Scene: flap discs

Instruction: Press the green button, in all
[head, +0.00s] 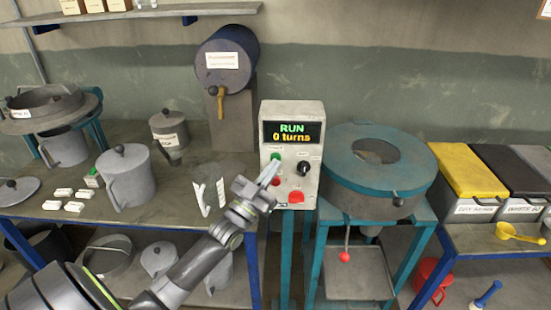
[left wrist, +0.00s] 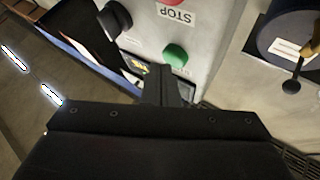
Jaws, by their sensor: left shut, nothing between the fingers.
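The green button (head: 276,157) is on the upper left of the front of a grey control box (head: 311,185). The box's display (head: 291,133) reads "RUN" and "0 turns". My left gripper (head: 270,173) is shut and empty, with its tips close to the box front, just below and left of the button. In the left wrist view, the green button (left wrist: 175,55) stands just beyond the shut fingertips (left wrist: 160,72). I cannot tell whether they touch it. My right gripper is in neither view.
A black knob (head: 303,167) and a red button (head: 296,197) share the box front. A round teal-rimmed machine (head: 345,170) stands to the right. A grey lidded jug (head: 127,180) and several white blocks (head: 74,206) are on the left bench.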

